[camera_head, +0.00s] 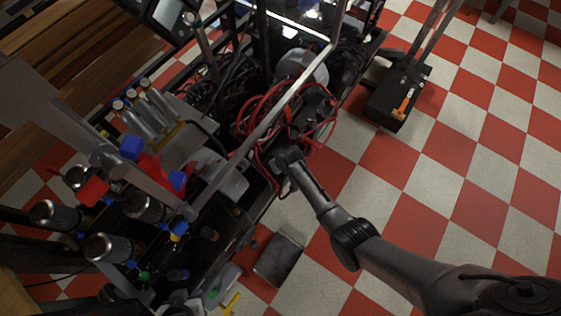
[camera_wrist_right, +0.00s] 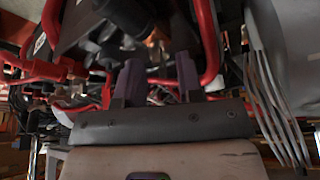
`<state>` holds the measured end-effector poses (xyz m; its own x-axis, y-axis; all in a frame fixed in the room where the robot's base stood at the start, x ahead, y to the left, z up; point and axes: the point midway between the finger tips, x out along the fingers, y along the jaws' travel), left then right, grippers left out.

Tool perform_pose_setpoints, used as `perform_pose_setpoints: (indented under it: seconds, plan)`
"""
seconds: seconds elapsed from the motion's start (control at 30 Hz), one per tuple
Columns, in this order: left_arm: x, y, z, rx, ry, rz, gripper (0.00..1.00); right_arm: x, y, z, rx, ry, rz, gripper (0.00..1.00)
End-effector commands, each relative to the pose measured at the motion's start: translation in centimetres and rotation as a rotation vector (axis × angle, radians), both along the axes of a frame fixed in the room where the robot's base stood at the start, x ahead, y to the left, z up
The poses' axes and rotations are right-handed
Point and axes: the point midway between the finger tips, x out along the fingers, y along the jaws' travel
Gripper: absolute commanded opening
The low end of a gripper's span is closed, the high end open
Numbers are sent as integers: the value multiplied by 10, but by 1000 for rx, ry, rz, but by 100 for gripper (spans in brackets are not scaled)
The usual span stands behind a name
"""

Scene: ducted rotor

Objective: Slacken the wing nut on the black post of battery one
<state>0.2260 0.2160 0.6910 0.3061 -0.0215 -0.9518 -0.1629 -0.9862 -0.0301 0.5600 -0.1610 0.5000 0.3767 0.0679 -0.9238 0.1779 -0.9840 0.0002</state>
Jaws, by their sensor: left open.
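My right arm comes in from the lower right in the head view, and its gripper (camera_head: 285,160) is down at the machine's edge beside a tangle of red cables (camera_head: 265,107). In the right wrist view its two dark purple fingers (camera_wrist_right: 158,78) stand apart, with no object clearly between them. Thick red cables (camera_wrist_right: 208,45) and dark parts lie just beyond the fingertips. My left arm comes in from the left, and its gripper (camera_head: 187,211) is small and open over the dark near part of the machine. I cannot make out battery one, its black post or the wing nut.
A metal frame bar (camera_head: 275,115) crosses above the machine beside the cables. Metal cylinders (camera_head: 147,207) and red and blue parts crowd the left. A black box with an orange tool (camera_head: 405,104) stands on the checkered floor. A grey slab (camera_head: 279,260) lies near the machine. The right-hand floor is mostly clear.

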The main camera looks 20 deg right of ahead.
Motion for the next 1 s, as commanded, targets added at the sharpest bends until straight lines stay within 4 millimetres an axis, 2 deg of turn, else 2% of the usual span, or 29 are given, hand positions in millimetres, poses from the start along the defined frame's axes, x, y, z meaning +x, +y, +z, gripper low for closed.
perform_pose_setpoints:
  seconds: [0.17, 0.4, 0.6, 0.8, 1.0]
  plan:
    - [0, 2, 14, 7, 1, -4, 43, -5, -1, 18, 0, -1, 0, 34]
    - [0, 3, 46, 11, 0, -7, 43, -23, -4, 63, 0, -2, 0, 34]
    - [0, 3, 65, 9, 0, -6, 43, -37, -7, 95, 0, -2, 0, 34]
    - [0, 1, 76, 3, 0, -2, 43, -47, -9, 117, 0, 0, 0, 34]
    - [0, -1, 80, -3, -1, 2, 43, -51, -9, 126, 0, 0, 0, 34]
